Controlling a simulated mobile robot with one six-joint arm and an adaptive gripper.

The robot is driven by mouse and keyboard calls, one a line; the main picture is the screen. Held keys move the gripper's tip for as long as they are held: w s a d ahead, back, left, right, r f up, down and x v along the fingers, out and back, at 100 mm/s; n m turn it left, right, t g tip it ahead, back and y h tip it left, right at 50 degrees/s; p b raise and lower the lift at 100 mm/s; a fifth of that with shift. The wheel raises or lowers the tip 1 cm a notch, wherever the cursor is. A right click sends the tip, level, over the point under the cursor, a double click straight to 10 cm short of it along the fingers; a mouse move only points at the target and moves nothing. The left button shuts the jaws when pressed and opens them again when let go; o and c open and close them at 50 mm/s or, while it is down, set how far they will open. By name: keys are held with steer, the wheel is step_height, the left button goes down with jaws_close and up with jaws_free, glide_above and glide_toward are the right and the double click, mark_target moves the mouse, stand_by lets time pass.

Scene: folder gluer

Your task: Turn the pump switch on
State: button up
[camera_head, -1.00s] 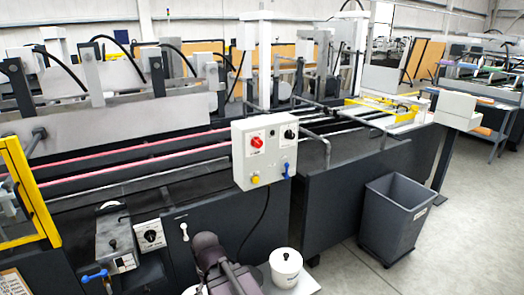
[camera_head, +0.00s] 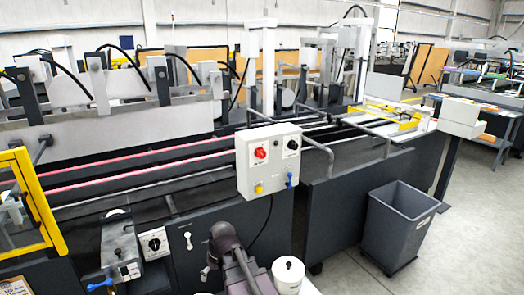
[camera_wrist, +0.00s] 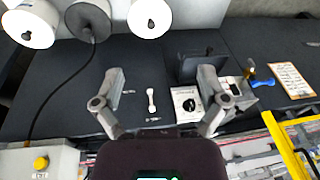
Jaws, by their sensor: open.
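A white switch plate with a black rotary knob (camera_head: 153,241) is on the dark front panel, beside a grey metal unit (camera_head: 122,250). The same knob plate (camera_wrist: 187,103) shows in the wrist view, between my fingers and nearer the right one. Its label is too small to read, so I cannot confirm it is the pump switch. A white lever handle (camera_head: 188,240) is beside it and also shows in the wrist view (camera_wrist: 151,100). My gripper (camera_wrist: 160,78) is open and empty, facing the panel. In the head view my arm hides part of the panel.
A white control box (camera_head: 268,160) with a red knob, a black knob, a yellow button and a blue lever stands out from the machine. A yellow guard frame (camera_head: 38,205) is at left. White pots (camera_wrist: 85,20) and a grey bin (camera_head: 397,230) are nearby.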

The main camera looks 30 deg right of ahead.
steer(key=w+d+r+t+y+p, duration=0.1)
steer(key=w+d+r+t+p, duration=0.25)
steer(key=w+d+r, duration=0.45)
steer(key=t+h+p, duration=0.3)
steer(key=t+p, duration=0.5)
steer(key=p, duration=0.2)
glide_toward(263, 154)
steer(key=v, duration=0.3)
steer(key=shift+d+r+m, duration=0.15)
steer(key=shift+d+m, duration=0.05)
steer(key=shift+m, duration=0.2)
steer(key=b+x, duration=0.5)
steer(key=x, duration=0.8)
steer(key=shift+w+a, duration=0.25)
steer(key=shift+w, duration=0.1)
